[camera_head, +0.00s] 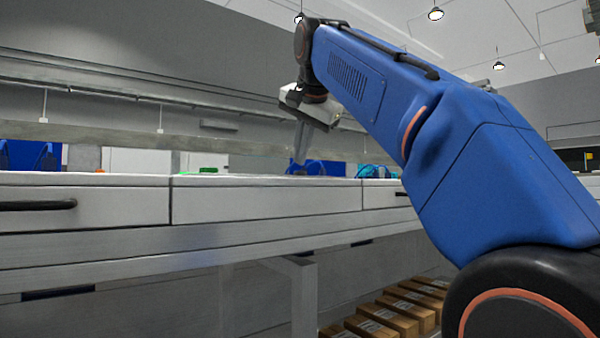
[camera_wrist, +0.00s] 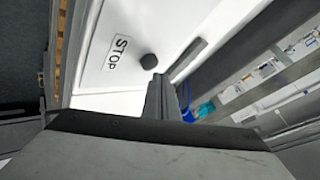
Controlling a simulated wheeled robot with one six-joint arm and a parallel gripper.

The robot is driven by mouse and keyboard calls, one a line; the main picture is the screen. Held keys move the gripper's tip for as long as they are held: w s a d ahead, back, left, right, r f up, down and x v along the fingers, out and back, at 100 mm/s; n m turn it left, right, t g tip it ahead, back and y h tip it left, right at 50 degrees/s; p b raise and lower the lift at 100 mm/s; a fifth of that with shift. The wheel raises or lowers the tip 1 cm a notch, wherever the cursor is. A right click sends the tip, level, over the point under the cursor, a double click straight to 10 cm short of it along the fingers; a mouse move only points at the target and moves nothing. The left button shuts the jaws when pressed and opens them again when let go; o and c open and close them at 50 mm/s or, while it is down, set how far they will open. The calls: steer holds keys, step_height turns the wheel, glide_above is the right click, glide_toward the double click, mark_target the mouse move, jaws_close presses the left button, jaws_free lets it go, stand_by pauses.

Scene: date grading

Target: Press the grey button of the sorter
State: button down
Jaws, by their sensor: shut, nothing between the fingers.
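A dark grey round button (camera_wrist: 149,61) stands on a white surface in the wrist view, beside a white label (camera_wrist: 117,52) reading STOP. My gripper (camera_wrist: 156,84) is shut and empty, and its tips appear just below the button in that picture. I cannot tell whether they touch it. In the head view my gripper (camera_head: 299,161) points down, close above the white worktop (camera_head: 270,181). The button cannot be made out clearly there.
A narrow grey bar (camera_wrist: 188,60) lies beside the button. Small green (camera_head: 208,170) and orange (camera_head: 100,172) things lie on the worktop to the left. A teal thing (camera_head: 372,171) is to the right. A drawer handle (camera_head: 38,205) sticks out at the front.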

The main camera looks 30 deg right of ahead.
steer(key=shift+f, duration=0.35)
steer(key=shift+f, duration=0.45)
stand_by(0.9)
steer(key=shift+r, duration=0.9)
steer(key=shift+r, duration=2.5)
